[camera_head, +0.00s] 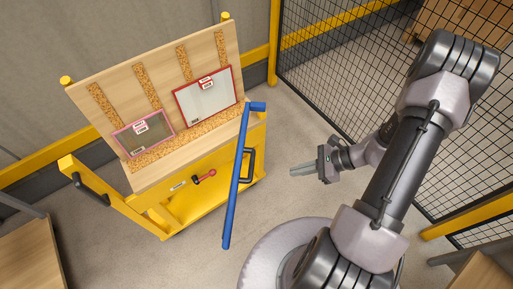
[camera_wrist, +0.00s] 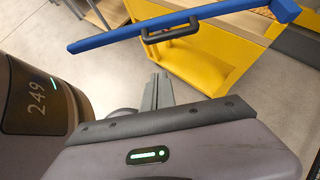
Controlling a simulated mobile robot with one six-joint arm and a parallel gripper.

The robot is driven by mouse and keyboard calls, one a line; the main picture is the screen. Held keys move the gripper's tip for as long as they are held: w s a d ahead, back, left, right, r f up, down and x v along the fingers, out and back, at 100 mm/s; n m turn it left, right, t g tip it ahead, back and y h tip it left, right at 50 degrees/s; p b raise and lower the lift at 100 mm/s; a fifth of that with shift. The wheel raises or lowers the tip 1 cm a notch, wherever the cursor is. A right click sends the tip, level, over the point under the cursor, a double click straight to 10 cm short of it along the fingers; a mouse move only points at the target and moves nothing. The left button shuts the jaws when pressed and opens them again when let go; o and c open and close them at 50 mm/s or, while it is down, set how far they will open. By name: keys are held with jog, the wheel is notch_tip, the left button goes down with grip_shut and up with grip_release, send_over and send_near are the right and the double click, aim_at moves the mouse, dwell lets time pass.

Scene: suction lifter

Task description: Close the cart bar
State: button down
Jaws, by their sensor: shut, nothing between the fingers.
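The cart bar (camera_head: 236,184) is a long blue bar at the right side of the yellow cart (camera_head: 176,212). In the head view it slants from the cart's right corner toward the front, its lower end out over the floor. A black handle (camera_head: 250,165) is on its right side. The bar also crosses the top of the wrist view (camera_wrist: 186,30), with the black handle (camera_wrist: 170,33) below it. My gripper (camera_head: 293,172) is shut and empty, to the right of the bar and apart from it. In the wrist view my gripper (camera_wrist: 157,78) points toward the handle.
The cart carries a wooden board (camera_head: 160,85) with two framed panels, one pink (camera_head: 145,133) and one red (camera_head: 206,95). A mesh fence (camera_head: 345,75) stands behind my arm. Open floor lies between my gripper and the bar.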

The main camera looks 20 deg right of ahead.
jog(key=w+a+f+b, duration=0.3)
jog(key=a+f+b, duration=0.1)
jog(key=a, duration=0.6)
jog(key=shift+w+a+f, duration=0.35)
jog(key=shift+w+f, duration=0.05)
jog(key=shift+f, duration=0.25)
